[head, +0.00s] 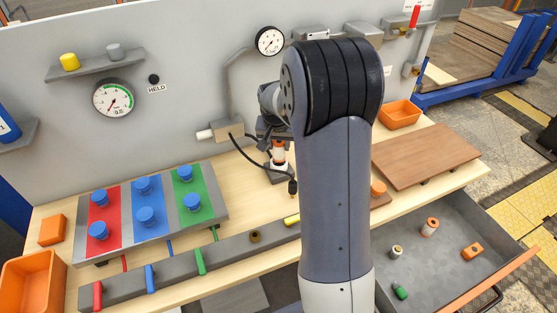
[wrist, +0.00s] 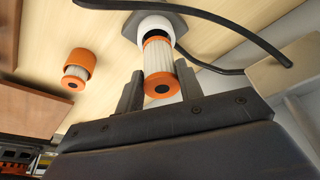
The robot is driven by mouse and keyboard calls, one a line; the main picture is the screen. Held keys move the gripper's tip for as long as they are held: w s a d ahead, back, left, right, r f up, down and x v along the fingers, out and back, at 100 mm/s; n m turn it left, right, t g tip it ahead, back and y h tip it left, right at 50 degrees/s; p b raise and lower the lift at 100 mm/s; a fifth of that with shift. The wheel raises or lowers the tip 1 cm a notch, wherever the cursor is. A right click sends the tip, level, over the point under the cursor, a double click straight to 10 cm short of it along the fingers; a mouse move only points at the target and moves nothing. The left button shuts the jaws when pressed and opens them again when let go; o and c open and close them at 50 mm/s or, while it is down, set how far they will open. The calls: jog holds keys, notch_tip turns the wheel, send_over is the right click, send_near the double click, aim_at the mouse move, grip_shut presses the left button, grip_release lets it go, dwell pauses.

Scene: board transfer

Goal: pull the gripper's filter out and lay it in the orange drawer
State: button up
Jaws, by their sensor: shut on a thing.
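The filter (wrist: 159,66) has a pleated white body and an orange end cap with a dark centre. In the wrist view its far end meets a white collar (wrist: 155,26) on a dark base. It looks still seated there; how deep I cannot tell. My gripper (wrist: 160,88) is shut on the filter, one finger on each side. In the head view the filter's orange part (head: 279,147) shows beside my arm, which hides most of my gripper. The drawer with the orange front (head: 490,283) is pulled open at the lower right, its grey floor partly bare.
Another orange-capped filter (wrist: 77,66) is on the bench, near a brown board (head: 425,156). The drawer holds several small parts, including an orange-and-white one (head: 430,227) and a green one (head: 401,291). A black cable (wrist: 215,69) curves close by the collar. A gauge (head: 270,41) is on the back panel.

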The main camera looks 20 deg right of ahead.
aim_at(279, 143)
jog(key=shift+r+p, duration=1.3)
jog(key=shift+r, duration=0.9)
